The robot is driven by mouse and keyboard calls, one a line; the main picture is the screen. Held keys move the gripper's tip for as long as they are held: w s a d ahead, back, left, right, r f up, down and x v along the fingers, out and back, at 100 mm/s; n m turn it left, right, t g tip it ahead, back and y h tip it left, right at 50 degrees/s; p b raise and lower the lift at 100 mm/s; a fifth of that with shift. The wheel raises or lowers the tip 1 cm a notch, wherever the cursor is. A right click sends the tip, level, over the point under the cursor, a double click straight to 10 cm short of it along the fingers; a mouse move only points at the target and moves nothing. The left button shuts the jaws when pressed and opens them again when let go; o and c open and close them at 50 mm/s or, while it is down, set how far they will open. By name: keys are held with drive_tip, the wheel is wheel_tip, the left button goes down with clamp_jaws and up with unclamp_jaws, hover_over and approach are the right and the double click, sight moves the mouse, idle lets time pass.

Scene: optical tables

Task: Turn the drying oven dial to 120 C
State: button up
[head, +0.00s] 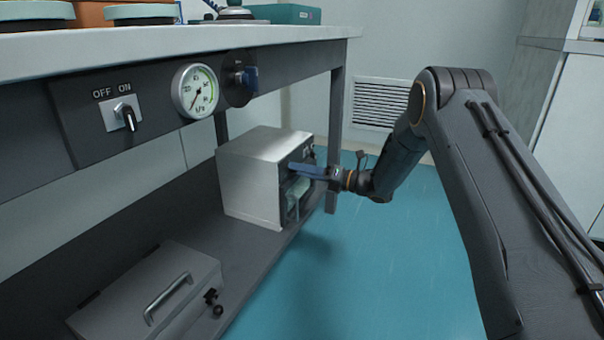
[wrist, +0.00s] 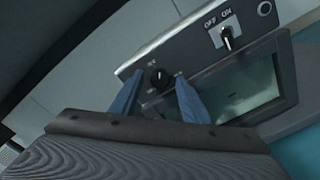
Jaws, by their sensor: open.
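The drying oven (head: 248,172) is a light metal box on the lower shelf, its front facing my arm. In the wrist view, its front panel (wrist: 190,58) carries a black round dial (wrist: 160,78) with small labels around it, too small to read. My gripper (head: 293,169) is at the oven's front in the head view. In the wrist view, the blue fingers of my gripper (wrist: 159,84) are apart, one on each side of the dial. I cannot tell whether they touch it. The dial is hidden in the head view.
The oven has an OFF/ON switch (wrist: 228,38) and a dark window (wrist: 245,92) near the dial. A lidded metal box (head: 150,295) sits on the shelf in front. A gauge (head: 195,90) and another switch (head: 125,114) are on the table's panel above. The teal floor is clear.

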clamp_jaws()
drive_tip(key=c, duration=1.1)
unclamp_jaws()
